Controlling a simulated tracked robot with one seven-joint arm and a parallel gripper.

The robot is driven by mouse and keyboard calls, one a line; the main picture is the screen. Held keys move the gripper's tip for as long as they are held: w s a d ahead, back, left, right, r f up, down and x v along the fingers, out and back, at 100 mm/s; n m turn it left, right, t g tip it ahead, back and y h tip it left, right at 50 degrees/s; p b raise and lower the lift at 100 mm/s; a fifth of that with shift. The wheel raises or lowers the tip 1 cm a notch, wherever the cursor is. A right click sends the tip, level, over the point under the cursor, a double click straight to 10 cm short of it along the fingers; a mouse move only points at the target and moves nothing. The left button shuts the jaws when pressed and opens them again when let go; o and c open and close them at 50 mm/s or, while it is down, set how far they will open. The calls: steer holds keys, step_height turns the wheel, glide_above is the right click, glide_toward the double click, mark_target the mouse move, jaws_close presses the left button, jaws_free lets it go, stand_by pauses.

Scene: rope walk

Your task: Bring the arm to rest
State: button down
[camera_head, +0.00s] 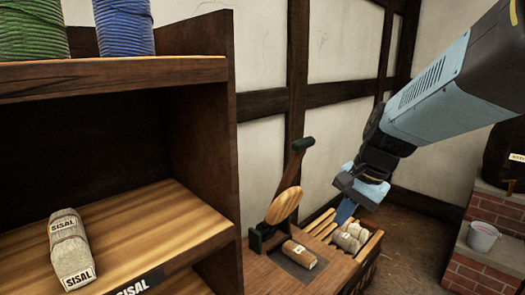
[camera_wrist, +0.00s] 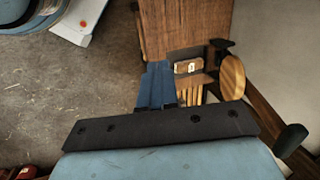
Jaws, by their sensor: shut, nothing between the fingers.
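My arm (camera_head: 435,85) reaches in from the upper right in the head view, blue-grey and black. My gripper (camera_head: 345,212) points down, shut and empty, in front of a slatted wooden crate (camera_head: 368,250) as the head view sees it. In the wrist view my gripper's blue fingers (camera_wrist: 156,85) lie together with nothing between them. Whether the fingertips are above the crate or inside its rim I cannot tell.
A wooden shelf (camera_head: 190,130) on the left holds a SISAL bundle (camera_head: 70,248) and green and blue spools. A bench (camera_head: 265,272) carries a brown labelled block (camera_head: 299,254) and a lever with a wooden disc (camera_head: 284,205). A bucket (camera_head: 483,237) stands on brickwork at right.

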steer(key=s+d+r+n+t+h, duration=0.3)
steer(key=s+d+r+n, duration=0.3)
steer(key=s+r+n, duration=0.1)
steer(key=shift+n+t, duration=0.4)
steer(key=shift+n, duration=0.2)
